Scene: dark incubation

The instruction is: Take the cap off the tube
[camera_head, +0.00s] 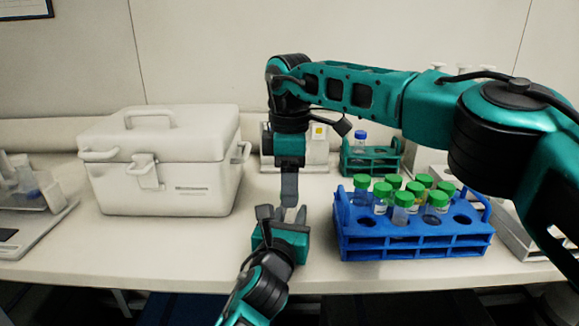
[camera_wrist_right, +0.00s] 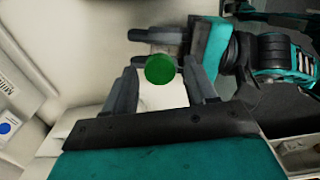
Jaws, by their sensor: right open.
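My right gripper (camera_head: 289,200) points down from above in the head view. In the right wrist view, its open fingers (camera_wrist_right: 161,85) stand on either side of a round green cap (camera_wrist_right: 160,69), seen from above. I cannot tell whether they touch it. The tube under this cap is hidden. My left gripper (camera_head: 290,213) is just below the right one in the head view, with its fingers upward. It also shows in the right wrist view (camera_wrist_right: 150,42), close by the cap. Its grip on the tube cannot be made out.
A blue rack (camera_head: 415,246) with several green-capped tubes (camera_head: 403,205) stands to the right. A teal rack (camera_head: 355,165) holds a blue-capped tube (camera_head: 360,138) behind. A white cooler box (camera_head: 165,180) stands left. The bench (camera_head: 190,240) is clear in front of the box.

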